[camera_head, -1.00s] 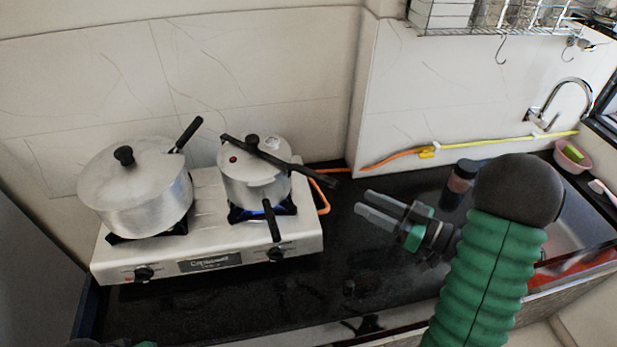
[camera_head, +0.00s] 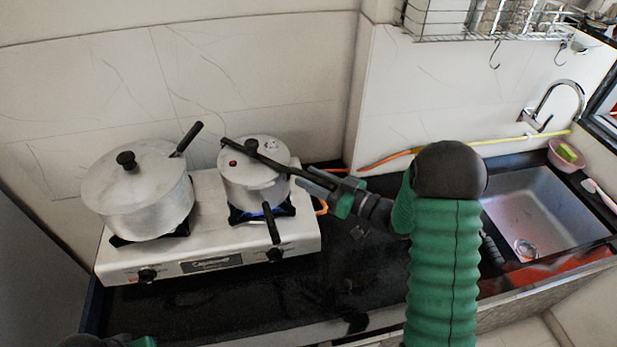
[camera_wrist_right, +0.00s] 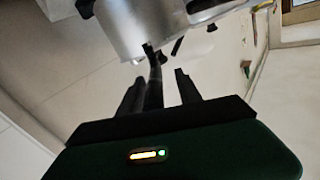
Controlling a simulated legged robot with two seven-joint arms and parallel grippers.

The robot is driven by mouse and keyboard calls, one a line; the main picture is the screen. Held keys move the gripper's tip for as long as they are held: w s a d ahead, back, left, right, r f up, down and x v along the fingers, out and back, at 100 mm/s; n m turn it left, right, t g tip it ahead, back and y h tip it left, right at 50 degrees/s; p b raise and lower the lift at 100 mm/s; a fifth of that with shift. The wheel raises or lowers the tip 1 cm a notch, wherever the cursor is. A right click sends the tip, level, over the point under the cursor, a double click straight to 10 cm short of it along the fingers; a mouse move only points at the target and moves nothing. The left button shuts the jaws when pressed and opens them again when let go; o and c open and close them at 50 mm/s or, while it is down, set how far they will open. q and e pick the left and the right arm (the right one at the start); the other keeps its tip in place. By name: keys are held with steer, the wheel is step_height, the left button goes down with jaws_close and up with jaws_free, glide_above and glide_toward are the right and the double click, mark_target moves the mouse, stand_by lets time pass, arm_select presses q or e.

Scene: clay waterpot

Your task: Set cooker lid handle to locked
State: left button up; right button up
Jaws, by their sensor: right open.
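The cooker (camera_head: 252,190) is a small silver pot on the right burner, and its lid (camera_head: 250,155) bears a red dot. The long black lid handle (camera_head: 275,163) lies across the lid and sticks out to the right past the rim. A second black handle (camera_head: 271,222) points forward from the pot. My right gripper (camera_head: 313,179) is open at the outer end of the lid handle. In the right wrist view a black bar (camera_wrist_right: 154,85), seemingly the lid handle, lies between the open fingers, with the silver cooker (camera_wrist_right: 140,22) beyond. Contact cannot be told.
A larger lidded pot (camera_head: 138,200) stands on the left burner of the white stove (camera_head: 210,262). An orange hose (camera_head: 385,160) runs along the wall behind. The black counter (camera_head: 230,310) is clear in front; a sink (camera_head: 545,215) is at the right.

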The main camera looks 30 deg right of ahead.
steer(key=shift+s+d+f, duration=0.1)
steer(key=shift+d, duration=0.55)
steer(key=c, duration=0.6)
jaws_close()
steer(key=shift+a, duration=0.45)
steer(key=shift+d, duration=0.15)
